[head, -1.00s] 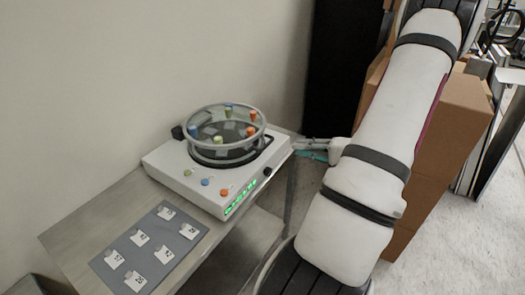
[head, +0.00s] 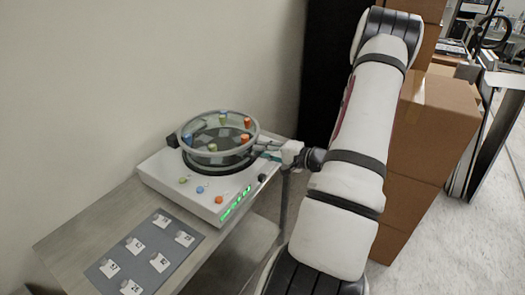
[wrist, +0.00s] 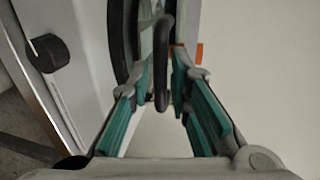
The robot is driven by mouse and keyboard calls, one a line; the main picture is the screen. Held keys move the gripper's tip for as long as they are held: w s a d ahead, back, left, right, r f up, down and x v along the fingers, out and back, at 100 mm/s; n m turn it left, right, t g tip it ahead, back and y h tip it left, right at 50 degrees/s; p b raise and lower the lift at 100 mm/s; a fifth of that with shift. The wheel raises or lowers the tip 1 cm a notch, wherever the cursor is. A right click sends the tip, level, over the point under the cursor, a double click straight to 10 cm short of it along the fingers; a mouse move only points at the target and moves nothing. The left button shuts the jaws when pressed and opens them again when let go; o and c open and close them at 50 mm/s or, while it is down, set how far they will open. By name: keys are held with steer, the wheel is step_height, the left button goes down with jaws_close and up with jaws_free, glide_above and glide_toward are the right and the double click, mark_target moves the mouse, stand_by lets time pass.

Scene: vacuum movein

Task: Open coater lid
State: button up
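The coater (head: 195,183) is a white box on the table with a round, clear-walled lid (head: 219,150) on top. The lid lies level over the dark bowl, with small coloured pieces around its ring. My gripper (head: 268,150) is at the right side of the lid, low by its rim. In the wrist view, a black looped handle (wrist: 163,55) stands between the two teal-padded fingers of my gripper (wrist: 162,78). The fingers are spread, with a gap visible around the handle. The tips are partly hidden in the head view.
A grey mat (head: 150,255) with several numbered blocks lies on the table (head: 75,225) at the front left. The coater has coloured buttons and a black side knob (wrist: 48,52). Stacked cardboard boxes (head: 433,125) stand behind my arm, and a wall is at the left.

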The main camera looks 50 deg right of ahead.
steer(key=shift+w, duration=0.3)
jaws_close()
